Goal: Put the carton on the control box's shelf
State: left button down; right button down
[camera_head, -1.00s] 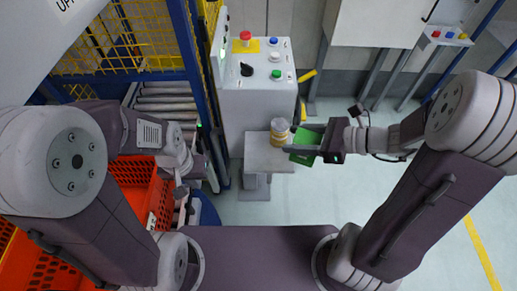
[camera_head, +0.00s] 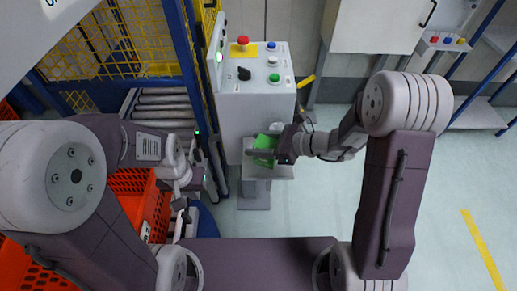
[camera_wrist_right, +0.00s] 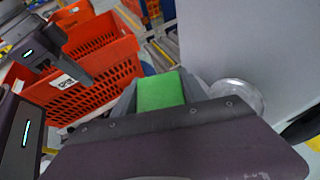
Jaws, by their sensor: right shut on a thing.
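The green carton (camera_head: 264,150) is held between the fingers of my right gripper (camera_head: 262,153), which comes in from the right. In the head view the carton appears over the small grey shelf (camera_head: 281,173) on the front of the control box (camera_head: 257,108). I cannot tell whether it touches the shelf. In the right wrist view the green carton (camera_wrist_right: 160,91) shows between the fingers, its lower part hidden by the gripper body. My left gripper (camera_head: 180,213) hangs low beside the orange totes, away from the carton; its finger gap is unclear.
A clear jar (camera_wrist_right: 238,95) stands close beside the carton, mostly hidden behind my right gripper in the head view. An orange tote (camera_head: 157,208) is at the left. A roller conveyor (camera_head: 163,105) lies behind the blue-framed yellow fence (camera_head: 100,45).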

notch_tip(320, 180, down, 2)
jog(key=shift+w+f, duration=0.15)
jog(key=shift+f, duration=0.1)
jog(key=shift+f+b, duration=0.15)
jog(key=shift+b, duration=0.2)
jog(key=c, duration=0.9)
grip_release()
